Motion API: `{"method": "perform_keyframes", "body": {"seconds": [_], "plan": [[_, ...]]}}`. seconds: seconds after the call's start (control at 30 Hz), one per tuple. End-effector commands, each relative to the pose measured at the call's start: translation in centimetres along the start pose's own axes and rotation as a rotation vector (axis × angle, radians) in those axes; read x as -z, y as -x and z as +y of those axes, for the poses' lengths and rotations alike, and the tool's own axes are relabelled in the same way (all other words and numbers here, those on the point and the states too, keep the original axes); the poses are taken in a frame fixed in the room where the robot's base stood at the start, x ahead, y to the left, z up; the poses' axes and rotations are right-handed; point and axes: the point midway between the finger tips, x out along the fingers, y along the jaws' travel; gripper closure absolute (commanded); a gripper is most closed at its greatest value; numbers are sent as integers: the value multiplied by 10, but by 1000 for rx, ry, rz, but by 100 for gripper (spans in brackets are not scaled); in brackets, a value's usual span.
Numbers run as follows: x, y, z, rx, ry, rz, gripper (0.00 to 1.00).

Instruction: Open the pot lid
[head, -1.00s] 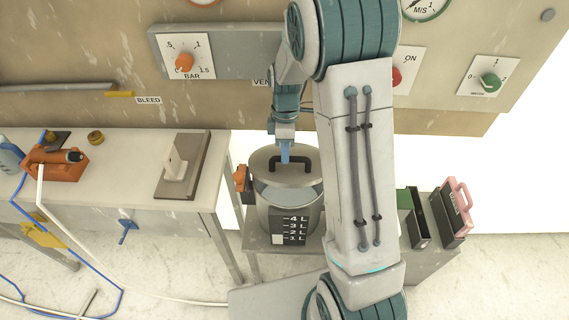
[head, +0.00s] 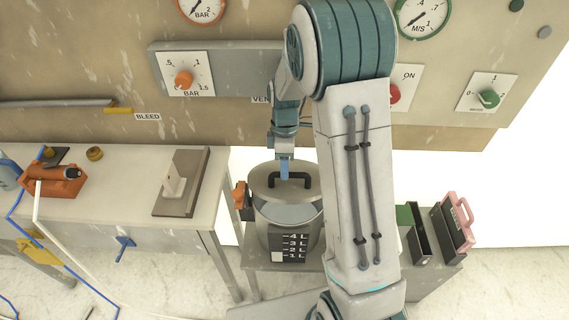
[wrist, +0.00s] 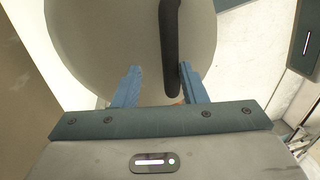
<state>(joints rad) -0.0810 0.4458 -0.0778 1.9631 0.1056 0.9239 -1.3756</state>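The steel pot (head: 268,232) stands on a low stand, with a level scale on its front. Its round grey lid (head: 262,184) lies at the back of the mouth, and a pale part of the inside shows in front of it. The lid carries a black bar handle (head: 292,176). My gripper (head: 284,177) points down at the handle's left part. In the wrist view my gripper (wrist: 160,70) is open, and the handle (wrist: 170,45) runs between its blue fingers, nearer the right one. I cannot tell whether a finger touches it.
A workbench (head: 130,205) stands to the left, with a switch plate (head: 180,183) and an orange tool (head: 52,180). The panel wall with dials and knobs rises behind. Dark boxes (head: 420,235) stand right of my arm.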

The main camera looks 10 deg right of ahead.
Motion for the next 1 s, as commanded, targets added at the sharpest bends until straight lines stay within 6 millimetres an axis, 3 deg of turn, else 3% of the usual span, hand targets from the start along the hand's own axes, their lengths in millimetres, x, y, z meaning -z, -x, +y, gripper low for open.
{"method": "perform_keyframes", "body": {"seconds": [0.23,0.43,0.8,1.0], "plan": [[0,6,0,-2,0,1,62],[0,39,-6,-8,0,3,62],[-75,81,-34,-4,-5,1,62],[-102,97,-44,-3,-1,0,62]]}}
